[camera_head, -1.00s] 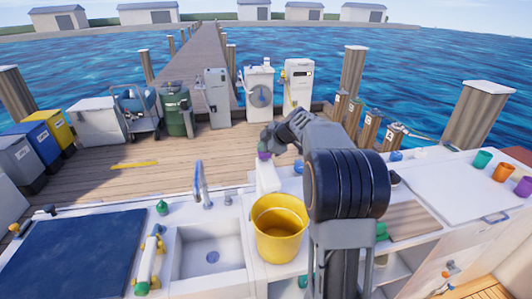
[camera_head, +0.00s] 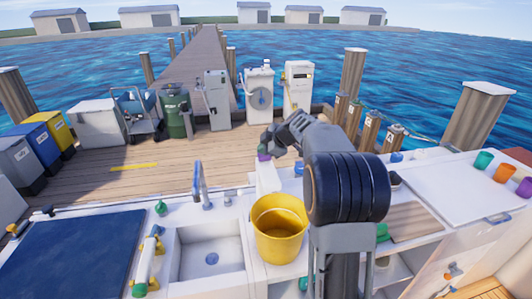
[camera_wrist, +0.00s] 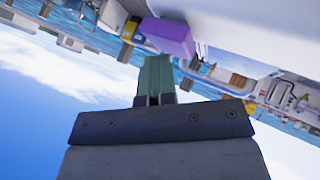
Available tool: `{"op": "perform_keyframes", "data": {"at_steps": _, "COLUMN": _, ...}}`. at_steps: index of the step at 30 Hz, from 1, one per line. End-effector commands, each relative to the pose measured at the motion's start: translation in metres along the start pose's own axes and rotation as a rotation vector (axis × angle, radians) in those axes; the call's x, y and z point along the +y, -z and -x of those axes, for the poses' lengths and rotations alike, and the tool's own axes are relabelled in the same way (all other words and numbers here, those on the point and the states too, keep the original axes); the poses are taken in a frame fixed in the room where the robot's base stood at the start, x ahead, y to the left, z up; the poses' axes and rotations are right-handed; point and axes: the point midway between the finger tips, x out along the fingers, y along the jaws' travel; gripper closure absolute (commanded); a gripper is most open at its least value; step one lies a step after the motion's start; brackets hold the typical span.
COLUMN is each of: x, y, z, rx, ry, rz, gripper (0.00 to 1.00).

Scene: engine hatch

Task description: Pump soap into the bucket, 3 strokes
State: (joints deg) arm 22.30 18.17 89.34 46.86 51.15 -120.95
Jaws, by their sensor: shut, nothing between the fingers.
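The yellow bucket (camera_head: 280,236) stands upright on the white counter to the right of the sink. The white soap bottle (camera_head: 267,178) stands just behind it, with a purple pump head (camera_head: 263,157) on top. My gripper (camera_head: 264,146) is shut and empty, pointing down at the pump head from above. In the wrist view, the shut fingertips (camera_wrist: 155,70) are close to the purple pump head (camera_wrist: 168,38); I cannot tell whether they touch it. The bucket's inside is only partly visible, and I see no soap in it.
The sink (camera_head: 210,252) and its tap (camera_head: 199,182) lie left of the bucket. A small green bottle (camera_head: 161,208) stands behind the sink's left side. A wooden board (camera_head: 413,221) and several coloured cups are to the right.

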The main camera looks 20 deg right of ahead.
Motion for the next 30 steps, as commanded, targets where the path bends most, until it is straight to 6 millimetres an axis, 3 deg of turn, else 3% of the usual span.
{"op": "perform_keyframes", "data": {"at_steps": 19, "x": -0.002, "y": -0.002, "z": -0.002, "rx": -0.001, "ry": 0.004, "rz": -0.002, "gripper": 1.00}}
{"op": "perform_keyframes", "data": {"at_steps": 30, "x": 0.007, "y": 0.007, "z": 0.010, "rx": 0.000, "ry": 0.002, "rz": 0.000, "gripper": 1.00}}
